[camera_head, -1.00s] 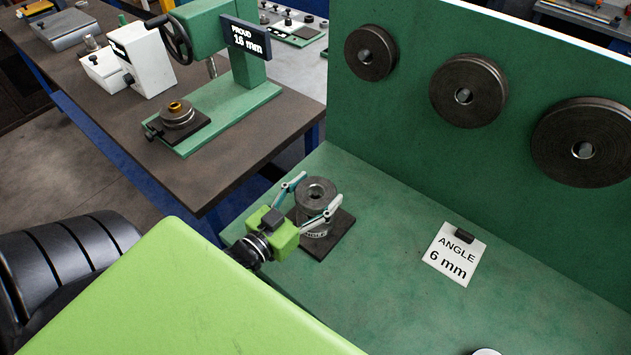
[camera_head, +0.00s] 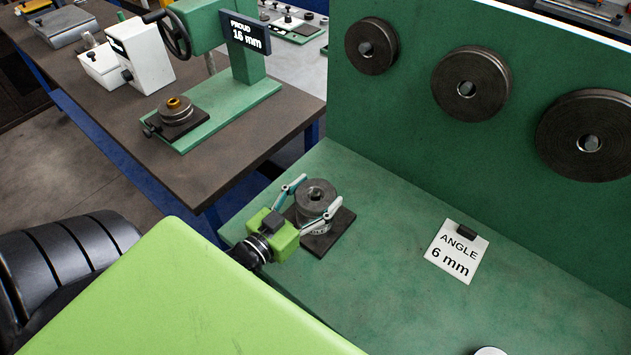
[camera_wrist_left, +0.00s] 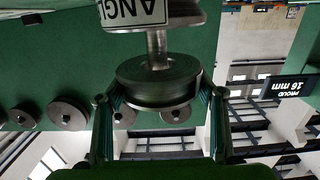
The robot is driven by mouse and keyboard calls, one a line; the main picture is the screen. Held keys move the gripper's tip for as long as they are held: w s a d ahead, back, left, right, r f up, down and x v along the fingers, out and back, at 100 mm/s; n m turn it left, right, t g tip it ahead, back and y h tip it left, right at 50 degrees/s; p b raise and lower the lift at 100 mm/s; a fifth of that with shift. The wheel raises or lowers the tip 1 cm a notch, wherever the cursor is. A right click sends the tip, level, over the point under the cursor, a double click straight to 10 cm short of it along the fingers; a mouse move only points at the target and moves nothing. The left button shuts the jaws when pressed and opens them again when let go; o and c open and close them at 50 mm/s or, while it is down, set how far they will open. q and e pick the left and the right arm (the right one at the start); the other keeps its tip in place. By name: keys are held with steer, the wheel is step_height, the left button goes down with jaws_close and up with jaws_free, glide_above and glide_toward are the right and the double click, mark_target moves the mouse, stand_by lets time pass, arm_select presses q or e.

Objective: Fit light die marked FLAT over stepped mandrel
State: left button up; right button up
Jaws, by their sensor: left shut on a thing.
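My left gripper (camera_head: 302,203) is shut on a dark round die (camera_head: 318,192) with a centre hole; no FLAT mark is legible on it. The die also shows between the fingers in the left wrist view (camera_wrist_left: 157,85), which is upside down. It is above a stand labelled ANGLE (camera_head: 320,233), on a dark square plate. In the wrist view the bright post of the stepped mandrel (camera_wrist_left: 157,45) runs from the stand to the die's face, leaving a gap. How far the post enters the hole is hidden. My right gripper is not in view.
The green bench (camera_head: 370,270) has clear room right of the stand. A card reading ANGLE 6 mm (camera_head: 456,252) lies there. Three dark discs, such as the middle one (camera_head: 490,88), hang on the green back panel. A green press with a PROUD 16 mm sign (camera_head: 246,34) stands left.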

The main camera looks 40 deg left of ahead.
mark_target(316, 189)
arm_select(q)
steer(key=shift+f+b, duration=0.6)
steer(key=shift+f, duration=0.25)
steer(key=shift+r, duration=0.15)
steer(key=shift+r+p, duration=2.7)
steer(key=shift+p, duration=0.25)
steer(key=shift+r+p, duration=1)
steer(key=shift+r, duration=0.25)
steer(key=shift+f+b, duration=2.75)
steer(key=shift+f, duration=1.3)
steer(key=o, duration=1.6)
steer(key=shift+c, duration=0.2)
